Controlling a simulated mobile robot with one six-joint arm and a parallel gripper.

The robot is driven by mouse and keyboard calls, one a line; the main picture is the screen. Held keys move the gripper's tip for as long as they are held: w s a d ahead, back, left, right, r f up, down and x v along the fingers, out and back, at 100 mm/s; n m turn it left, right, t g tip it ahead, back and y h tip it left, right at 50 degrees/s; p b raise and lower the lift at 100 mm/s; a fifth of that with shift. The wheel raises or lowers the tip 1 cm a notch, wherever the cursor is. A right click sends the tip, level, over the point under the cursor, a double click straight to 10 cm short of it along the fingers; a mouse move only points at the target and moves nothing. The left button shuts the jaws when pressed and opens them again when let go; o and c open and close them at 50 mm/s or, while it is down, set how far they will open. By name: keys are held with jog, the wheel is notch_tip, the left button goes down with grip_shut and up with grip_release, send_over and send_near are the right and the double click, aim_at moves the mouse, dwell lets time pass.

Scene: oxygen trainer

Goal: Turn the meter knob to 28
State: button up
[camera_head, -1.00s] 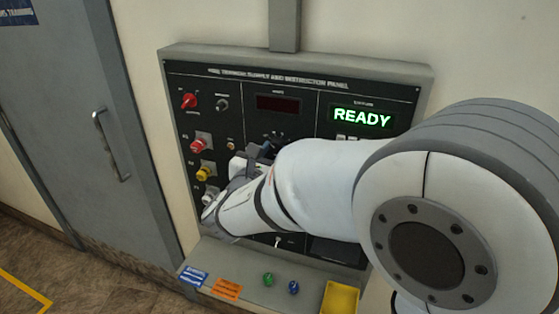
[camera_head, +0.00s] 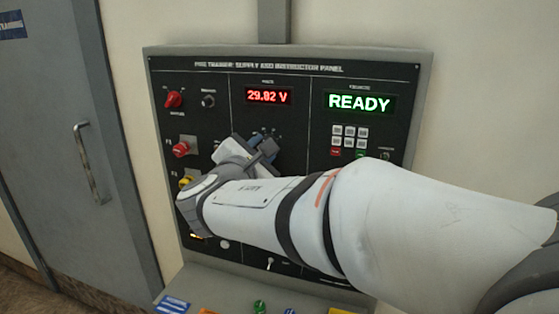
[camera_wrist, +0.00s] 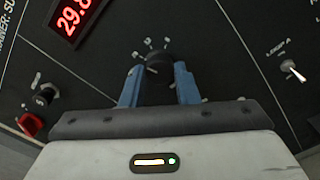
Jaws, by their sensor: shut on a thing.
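The meter knob (camera_wrist: 156,66) is black and round, with small pale marks around it that are too blurred to read. My gripper (camera_wrist: 159,82) has a blue finger on each side of the knob and is shut on it. In the head view my gripper (camera_head: 266,152) is at the middle column of the panel, below the red meter display (camera_head: 268,96). The display is lit and appears to read 29.82 V. Its first digits also show in the wrist view (camera_wrist: 70,18). In the head view my gripper and wrist mostly hide the knob.
The panel (camera_head: 300,70) has a red knob (camera_head: 173,100) and a small black knob (camera_head: 208,101) at upper left. A green READY screen (camera_head: 359,103) and a keypad (camera_head: 349,132) are at right. A toggle switch (camera_wrist: 292,70) is right of my gripper. A ledge runs below.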

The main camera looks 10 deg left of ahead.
jog(key=shift+f, duration=0.2)
jog(key=o, duration=1)
jog(key=shift+r, duration=0.1)
jog(key=s, duration=0.5)
jog(key=s+b, duration=0.1)
jog(key=s, duration=0.1)
jog(key=shift+s+a, duration=0.35)
jog(key=shift+s, duration=0.05)
